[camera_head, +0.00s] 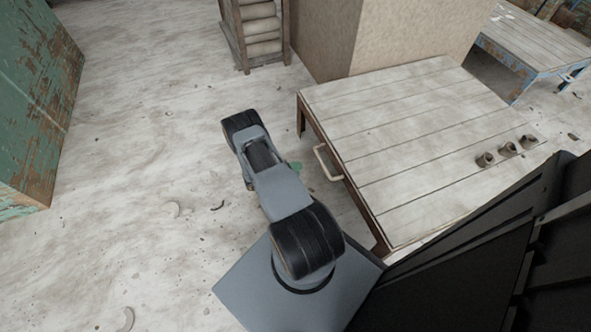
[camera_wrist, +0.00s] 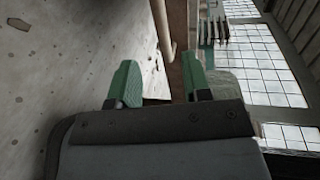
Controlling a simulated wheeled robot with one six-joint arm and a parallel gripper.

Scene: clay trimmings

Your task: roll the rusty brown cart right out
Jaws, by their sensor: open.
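The rusty brown cart (camera_head: 415,150) has a pale plank top and a brown frame, and stands right of my arm in the head view. Its pale bar handle (camera_head: 326,162) juts out from its left side. My gripper (camera_head: 296,167) is mostly hidden behind my arm there; a bit of green shows just left of the handle. In the wrist view my gripper (camera_wrist: 160,84) is open and empty, with two green fingers. The handle (camera_wrist: 162,28) appears beyond the gap between them, beside the brown frame (camera_wrist: 179,45). I cannot tell the exact distance; no grip shows.
Several small cups (camera_head: 507,150) stand on the cart's right part. A beige block (camera_head: 405,35) and a rack of rolls (camera_head: 260,28) stand behind. A blue-framed table (camera_head: 535,45) is at the back right. A green cabinet (camera_head: 35,100) stands left; floor between is open, with small scraps.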

